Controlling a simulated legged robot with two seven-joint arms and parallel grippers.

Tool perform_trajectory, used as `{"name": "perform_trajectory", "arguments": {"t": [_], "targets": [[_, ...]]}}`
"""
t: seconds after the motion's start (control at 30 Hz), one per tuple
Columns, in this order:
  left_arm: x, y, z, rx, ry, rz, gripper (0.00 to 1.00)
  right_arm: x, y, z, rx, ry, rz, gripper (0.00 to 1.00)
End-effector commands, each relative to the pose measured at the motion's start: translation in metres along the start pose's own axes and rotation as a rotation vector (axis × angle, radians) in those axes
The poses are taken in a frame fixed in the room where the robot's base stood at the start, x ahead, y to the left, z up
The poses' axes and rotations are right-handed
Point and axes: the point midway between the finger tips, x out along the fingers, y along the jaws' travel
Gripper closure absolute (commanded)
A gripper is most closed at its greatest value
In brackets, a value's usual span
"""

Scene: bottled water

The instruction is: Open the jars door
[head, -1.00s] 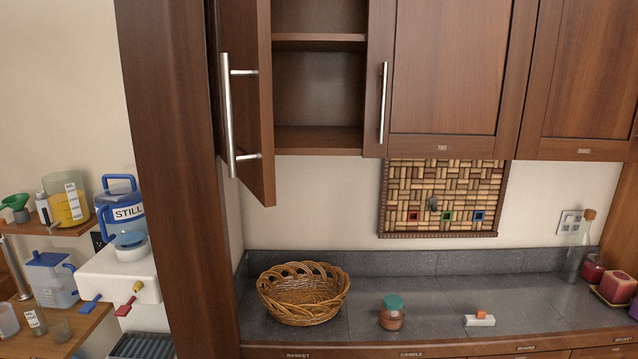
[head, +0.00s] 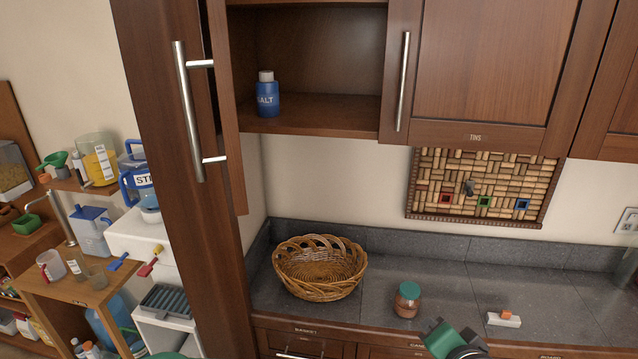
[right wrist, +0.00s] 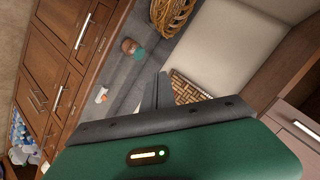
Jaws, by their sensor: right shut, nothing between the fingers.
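A brown wooden wall-cabinet door (head: 228,120) with a long metal handle (head: 190,115) stands open at the upper left in the head view. I cannot read a label on it. Its cabinet shows a shelf with a blue salt container (head: 267,97). The door labelled TINS (head: 470,65), beside the opening, is closed. My right gripper (right wrist: 163,92) is shut and empty in the right wrist view. In the head view, part of it shows low at the bottom, in front of the counter and well below the doors. My left gripper is not identifiable.
A cork board (head: 490,185) hangs above. Shelves with containers stand at left. The space before the closed doors is clear.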

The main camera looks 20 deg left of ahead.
Motion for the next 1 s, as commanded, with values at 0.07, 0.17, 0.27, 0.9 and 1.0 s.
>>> {"name": "perform_trajectory", "arguments": {"t": [0.07,0.17,0.27,0.9,1.0], "targets": [[-0.018,0.000,-0.004,0.000,0.000,0.000,0.11,-0.014,-0.065,-0.010,0.081,0.002,-0.133,1.00],[-0.034,0.000,-0.008,0.000,0.000,0.000,0.11,-0.041,-0.156,-0.012,0.223,-0.046,-0.336,1.00],[-0.049,0.000,-0.012,0.000,0.000,0.000,0.11,-0.082,-0.243,-0.003,0.369,-0.160,-0.533,1.00],[-0.065,0.000,-0.015,0.000,0.000,0.000,0.11,-0.074,-0.367,0.027,0.526,-0.345,-0.692,1.00],[-0.071,0.000,-0.017,0.000,0.000,0.000,0.11,-0.059,-0.382,0.029,0.526,-0.344,-0.692,1.00]]}}
